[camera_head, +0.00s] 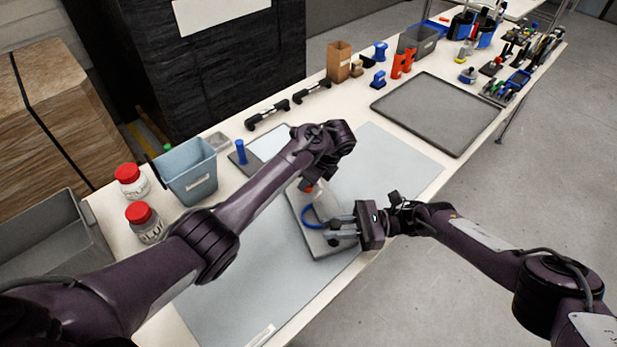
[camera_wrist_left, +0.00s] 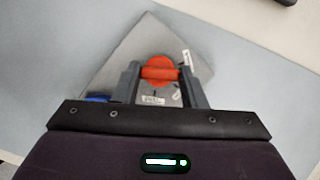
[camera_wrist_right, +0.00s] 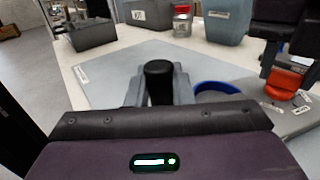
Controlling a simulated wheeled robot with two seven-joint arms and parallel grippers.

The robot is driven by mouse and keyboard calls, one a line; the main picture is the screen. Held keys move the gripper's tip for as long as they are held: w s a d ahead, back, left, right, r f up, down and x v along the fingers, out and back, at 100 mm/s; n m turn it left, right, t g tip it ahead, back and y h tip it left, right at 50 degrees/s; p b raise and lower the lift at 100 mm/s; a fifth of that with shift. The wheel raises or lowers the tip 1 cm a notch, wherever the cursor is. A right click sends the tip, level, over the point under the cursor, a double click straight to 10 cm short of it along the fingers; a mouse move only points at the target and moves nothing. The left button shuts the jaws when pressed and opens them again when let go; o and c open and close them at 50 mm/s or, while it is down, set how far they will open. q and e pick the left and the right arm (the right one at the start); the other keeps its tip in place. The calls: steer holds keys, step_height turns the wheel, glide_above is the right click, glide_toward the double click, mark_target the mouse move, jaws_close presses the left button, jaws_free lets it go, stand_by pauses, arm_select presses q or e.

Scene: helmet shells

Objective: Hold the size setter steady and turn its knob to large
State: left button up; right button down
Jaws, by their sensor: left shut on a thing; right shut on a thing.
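The size setter is a grey plate (camera_head: 322,248) lying on the blue-grey mat, with a red knob, a blue ring (camera_head: 311,216) and a black upright handle. My left gripper (camera_wrist_left: 160,74) is shut on the bar of the red knob (camera_wrist_left: 161,64) from above, a finger at each end. Small white labels (camera_wrist_left: 187,60) lie on the plate around the knob; their words are too small to read. My right gripper (camera_wrist_right: 158,90) is shut on the black handle (camera_wrist_right: 158,72) from the side. In the head view my left wrist partly hides the knob.
The mat (camera_head: 240,285) around the setter is mostly clear. Red-lidded jars (camera_head: 145,222) and a blue-grey bin (camera_head: 188,172) stand to the left. An empty dark tray (camera_head: 436,112) lies at the right, with tools and small parts along the back.

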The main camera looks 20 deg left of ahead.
arm_select(q)
steer(key=shift+w+n+g, duration=0.15)
steer(key=shift+n+g, duration=0.75)
steer(key=shift+n, duration=1.4)
steer(key=o, duration=1)
steer(key=shift+r, duration=0.1)
steer(key=v, duration=1.2)
steer(key=shift+d, duration=0.15)
